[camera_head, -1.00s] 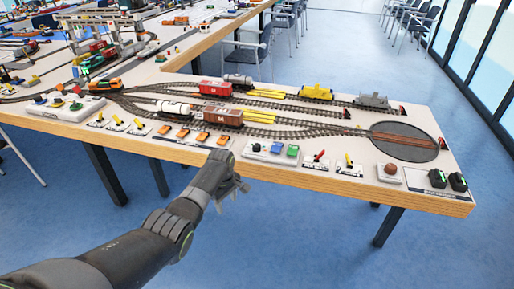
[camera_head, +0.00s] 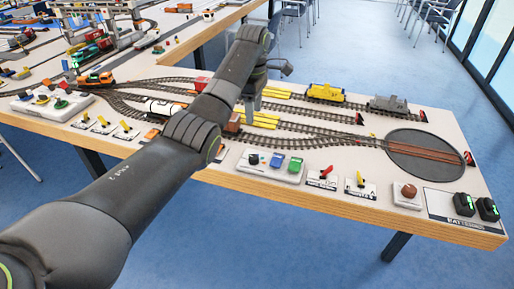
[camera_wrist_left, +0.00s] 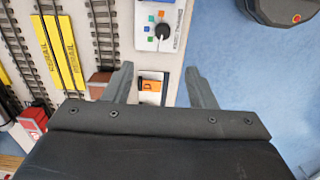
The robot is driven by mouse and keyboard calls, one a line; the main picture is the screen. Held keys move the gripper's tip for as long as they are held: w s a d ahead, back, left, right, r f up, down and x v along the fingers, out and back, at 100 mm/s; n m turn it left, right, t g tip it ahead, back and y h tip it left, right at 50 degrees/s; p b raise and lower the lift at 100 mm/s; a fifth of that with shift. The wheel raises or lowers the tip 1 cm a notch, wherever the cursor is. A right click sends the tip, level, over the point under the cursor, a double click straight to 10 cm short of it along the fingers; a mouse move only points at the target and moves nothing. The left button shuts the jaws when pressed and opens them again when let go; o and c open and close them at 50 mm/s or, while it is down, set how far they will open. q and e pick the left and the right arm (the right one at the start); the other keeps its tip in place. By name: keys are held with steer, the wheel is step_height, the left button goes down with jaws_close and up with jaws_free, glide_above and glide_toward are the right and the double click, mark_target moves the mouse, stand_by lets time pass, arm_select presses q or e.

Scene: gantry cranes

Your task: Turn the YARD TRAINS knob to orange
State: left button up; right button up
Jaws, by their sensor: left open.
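A white control panel (camera_head: 262,172) at the table's front edge carries a dark round knob (camera_head: 253,159) beside a blue and a green block. In the left wrist view a dark knob (camera_wrist_left: 162,31) with a light pointer mark sits on a white panel with small coloured squares, orange among them. Its lettering is too small to read surely as YARD TRAINS, and the pointed-to colour is unclear. My left gripper (camera_head: 250,108) is over the tracks behind the panel, open and empty. Its two fingers (camera_wrist_left: 163,85) are spread in the wrist view, short of the knob. My right gripper is not in view.
An orange switch (camera_wrist_left: 150,91) shows between the fingers. Red and yellow levers (camera_head: 325,173) stand right of the panel. Yellow track pieces, a yellow wagon (camera_head: 325,94) and a turntable (camera_head: 432,155) lie behind and right. My left arm covers part of the front-edge switches.

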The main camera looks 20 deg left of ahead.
arm_select(q)
glide_above(254, 157)
step_height(254, 157, down, 6)
step_height(254, 157, down, 10)
steer(key=shift+r, duration=0.15)
steer(key=shift+f+b, duration=0.35)
steer(key=shift+f, duration=0.2)
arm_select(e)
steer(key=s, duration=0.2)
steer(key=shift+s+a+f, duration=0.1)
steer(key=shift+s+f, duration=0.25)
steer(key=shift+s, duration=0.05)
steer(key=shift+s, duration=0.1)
arm_select(q)
steer(key=shift+c, duration=0.4)
steer(key=c, duration=0.9)
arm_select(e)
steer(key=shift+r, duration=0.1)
